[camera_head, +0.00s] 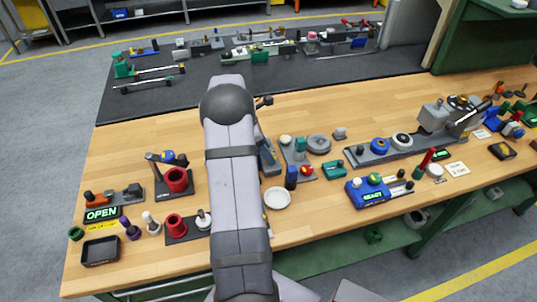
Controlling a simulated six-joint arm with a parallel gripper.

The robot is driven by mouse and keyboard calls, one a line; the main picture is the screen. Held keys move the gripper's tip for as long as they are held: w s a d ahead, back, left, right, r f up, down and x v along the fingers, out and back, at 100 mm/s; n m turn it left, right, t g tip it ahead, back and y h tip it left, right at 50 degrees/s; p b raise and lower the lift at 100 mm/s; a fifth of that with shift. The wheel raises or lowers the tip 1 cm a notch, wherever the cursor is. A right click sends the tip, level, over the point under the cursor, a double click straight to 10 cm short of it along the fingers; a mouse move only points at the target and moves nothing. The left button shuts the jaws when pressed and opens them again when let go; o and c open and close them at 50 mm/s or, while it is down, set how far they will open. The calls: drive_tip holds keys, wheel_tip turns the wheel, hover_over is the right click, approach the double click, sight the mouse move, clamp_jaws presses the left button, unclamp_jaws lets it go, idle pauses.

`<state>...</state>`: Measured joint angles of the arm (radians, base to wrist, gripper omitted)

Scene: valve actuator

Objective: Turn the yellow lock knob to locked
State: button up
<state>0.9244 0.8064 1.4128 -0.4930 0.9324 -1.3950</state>
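No knob can be picked out for certain as the yellow lock knob. A small yellow spot also shows on a red part (307,170) of a grey plate left of that box. At the far left, a display reading OPEN (102,214) stands in front of a grey and orange device (120,195). My arm rises through the middle and hides part of the bench. My gripper is hidden behind it, so its opening does not show.
The wooden bench (330,220) holds many fixtures. Bare bench lies behind the left fixtures.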

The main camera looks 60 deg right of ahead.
drive_tip(key=shift+b+v, duration=0.7)
drive_tip(key=shift+v, duration=1.9)
drive_tip(key=w+a+m+t+y, duration=0.15)
drive_tip(key=w+a, duration=0.25)
drive_tip(key=a, duration=0.8)
drive_tip(key=w+a+m+t+h, duration=0.15)
drive_tip(key=w+a, duration=0.25)
drive_tip(key=a, duration=0.8)
drive_tip(key=s+a+m+y, duration=0.1)
drive_tip(key=s+a+m, duration=0.2)
drive_tip(key=a, duration=0.7)
drive_tip(key=s+a+f+m+y, duration=0.1)
drive_tip(key=s+a+m+y, duration=0.1)
drive_tip(key=s+a, duration=0.5)
drive_tip(key=a, duration=0.4)
drive_tip(key=shift+s+a+f+m, duration=0.2)
drive_tip(key=shift+s+f+m, duration=0.1)
drive_tip(key=shift+s+m, duration=0.1)
